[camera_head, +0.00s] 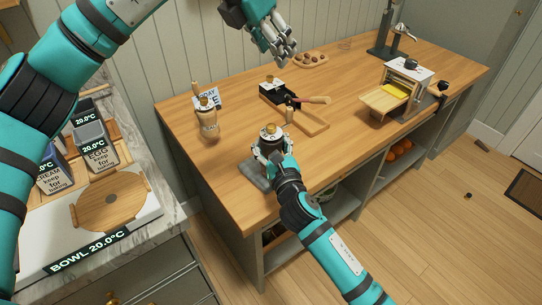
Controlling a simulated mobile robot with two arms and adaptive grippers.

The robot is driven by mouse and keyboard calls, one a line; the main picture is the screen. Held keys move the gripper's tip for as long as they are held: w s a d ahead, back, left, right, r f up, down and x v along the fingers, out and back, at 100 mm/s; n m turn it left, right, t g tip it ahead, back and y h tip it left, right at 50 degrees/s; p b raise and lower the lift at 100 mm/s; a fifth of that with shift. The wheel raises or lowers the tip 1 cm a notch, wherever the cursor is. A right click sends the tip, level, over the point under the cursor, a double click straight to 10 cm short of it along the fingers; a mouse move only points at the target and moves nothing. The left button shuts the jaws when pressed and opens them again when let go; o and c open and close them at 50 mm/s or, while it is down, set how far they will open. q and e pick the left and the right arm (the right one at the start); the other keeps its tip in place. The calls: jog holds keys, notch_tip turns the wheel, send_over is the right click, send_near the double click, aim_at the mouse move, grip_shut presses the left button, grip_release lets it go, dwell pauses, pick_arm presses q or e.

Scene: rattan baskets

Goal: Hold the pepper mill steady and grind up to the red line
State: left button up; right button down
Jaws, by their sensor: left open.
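The pepper mill (270,131), with a dark top and a gold knob, stands upright near the front edge of the wooden counter, beside a grey slab (254,174). My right gripper (271,147) has its fingers around the mill from the front and looks shut on it; its lower body is mostly hidden. My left gripper (284,52) is open and empty above the back of the counter, apart from the mill. No red line can be made out.
A tan labelled jar (209,122) stands left of the mill. A pasta-type machine (408,77) stands right. Open counter lies between. Labelled bins (96,150) and a round board (111,199) are left.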

jog(key=shift+c, duration=1.8)
grip_release()
